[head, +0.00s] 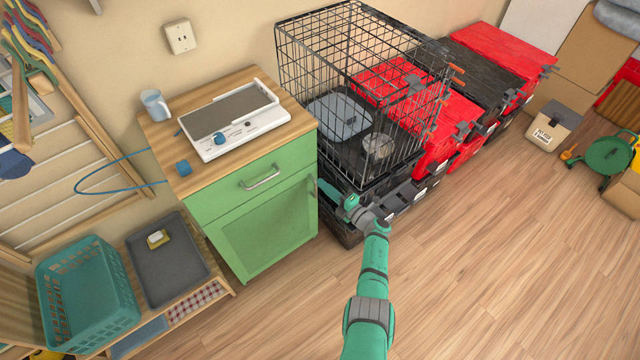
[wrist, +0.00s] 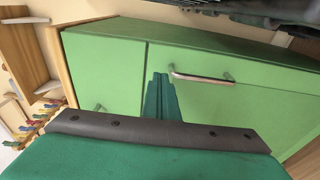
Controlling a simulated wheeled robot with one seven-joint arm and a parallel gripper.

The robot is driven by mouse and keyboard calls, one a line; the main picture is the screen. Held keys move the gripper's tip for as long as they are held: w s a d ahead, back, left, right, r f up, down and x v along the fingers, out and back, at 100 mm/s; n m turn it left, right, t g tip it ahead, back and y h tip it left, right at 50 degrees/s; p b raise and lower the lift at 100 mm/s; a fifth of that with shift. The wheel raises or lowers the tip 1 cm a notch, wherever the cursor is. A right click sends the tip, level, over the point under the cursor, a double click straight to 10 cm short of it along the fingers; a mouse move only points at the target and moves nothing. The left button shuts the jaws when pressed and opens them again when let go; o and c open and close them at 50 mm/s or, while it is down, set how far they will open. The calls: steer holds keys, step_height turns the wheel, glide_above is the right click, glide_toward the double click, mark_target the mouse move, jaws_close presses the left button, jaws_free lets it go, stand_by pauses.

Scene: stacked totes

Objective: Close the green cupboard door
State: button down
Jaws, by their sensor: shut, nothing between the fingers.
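The green cupboard (head: 213,208) stands against the wall under a wooden top, with a drawer above and a door below. The green door (head: 262,236) looks flush with the cupboard front, or nearly so; a small gap cannot be ruled out. In the wrist view, turned sideways, the door (wrist: 225,112) fills the right and its metal handle (wrist: 203,77) shows near the fingers. My gripper (head: 324,187) is at the front right edge of the cupboard. Its fingers (wrist: 161,80) are shut and empty, pointing at the door beside the handle. I cannot tell whether they touch it.
A black wire crate (head: 362,90) on dark totes stands close to the cupboard's right, with red totes (head: 505,45) beyond. A grey tray (head: 167,262) and teal basket (head: 88,293) sit at the left. The wooden floor in front is clear.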

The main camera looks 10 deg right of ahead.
steer(key=v, duration=0.8)
steer(key=shift+s+a, duration=0.2)
steer(key=shift+a, duration=0.05)
steer(key=s+a+r+m+t+h, duration=0.1)
steer(key=s+a+m+t, duration=0.3)
steer(key=a, duration=1)
steer(key=s+a+r+m+t+h, duration=0.1)
steer(key=s+a+m+h, duration=0.25)
steer(key=s, duration=0.25)
steer(key=s+a+r+m+h, duration=0.2)
steer(key=s+a+m, duration=0.2)
steer(key=s+m, duration=0.1)
steer(key=s+r+m+g, duration=0.1)
steer(key=s+r+m, duration=0.2)
steer(key=s, duration=0.7)
steer(key=s+r+m+g+h, duration=0.1)
steer(key=s+r+m+g, duration=0.1)
steer(key=s+r+m, duration=0.2)
steer(key=s+r+m+g+h, duration=0.1)
steer(key=s+r+m, duration=0.3)
steer(key=s, duration=1.2)
step_height(320, 180, up, 5)
steer(key=shift+s+f+g, duration=0.2)
steer(key=shift+s+g, duration=0.1)
steer(key=shift+g, duration=0.3)
